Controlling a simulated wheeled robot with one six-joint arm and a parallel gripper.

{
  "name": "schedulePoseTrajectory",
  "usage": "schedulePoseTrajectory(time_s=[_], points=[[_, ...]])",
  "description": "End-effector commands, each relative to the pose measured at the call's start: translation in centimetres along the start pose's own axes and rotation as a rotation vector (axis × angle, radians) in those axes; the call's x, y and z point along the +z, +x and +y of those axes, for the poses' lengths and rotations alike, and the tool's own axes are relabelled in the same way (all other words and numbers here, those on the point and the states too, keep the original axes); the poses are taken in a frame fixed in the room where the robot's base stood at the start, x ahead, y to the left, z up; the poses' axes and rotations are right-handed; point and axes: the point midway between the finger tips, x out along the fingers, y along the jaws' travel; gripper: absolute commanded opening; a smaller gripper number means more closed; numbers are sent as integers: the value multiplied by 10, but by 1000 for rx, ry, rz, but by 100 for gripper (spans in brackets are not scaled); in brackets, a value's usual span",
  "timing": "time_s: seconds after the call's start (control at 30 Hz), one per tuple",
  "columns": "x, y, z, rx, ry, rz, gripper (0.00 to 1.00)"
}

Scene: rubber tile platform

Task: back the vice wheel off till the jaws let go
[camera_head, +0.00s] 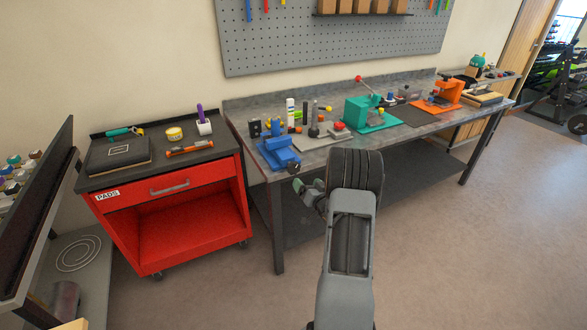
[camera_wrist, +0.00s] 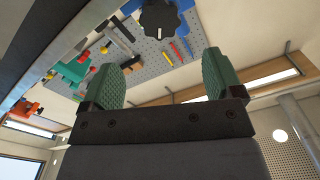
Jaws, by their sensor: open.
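The blue vice (camera_head: 279,152) is fixed at the near left corner of the workbench. Its dark wheel (camera_head: 294,167) faces the front edge, and the wheel also shows in the wrist view (camera_wrist: 159,17) as a black lobed knob with a white mark. What the vice jaws hold is too small to tell. My gripper (camera_head: 309,187) is just in front of and below the wheel, apart from it. In the wrist view, its two green pads (camera_wrist: 170,80) stand wide apart and empty, with the wheel beyond them.
The workbench (camera_head: 335,157) also carries a teal press (camera_head: 365,113), an orange machine (camera_head: 443,94) and several small tools. A red cart (camera_head: 185,205) stands left of the bench. The grey pegboard (camera_head: 330,45) hangs behind. The floor at right is clear.

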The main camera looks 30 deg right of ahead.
Motion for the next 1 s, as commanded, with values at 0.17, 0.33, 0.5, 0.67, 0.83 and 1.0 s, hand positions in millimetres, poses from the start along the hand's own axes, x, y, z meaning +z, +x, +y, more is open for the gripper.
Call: schedulePoseTrajectory(time_s=[0.17,0.33,0.5,0.67,0.83,1.0], points=[[-1,37,-2,-2,-2,-1,86],[0,68,-1,-1,-2,-2,86],[0,92,-1,1,-1,-1,86],[0,106,0,1,-2,-2,86],[0,112,0,2,-2,-2,86],[0,113,0,2,-2,-2,86]])
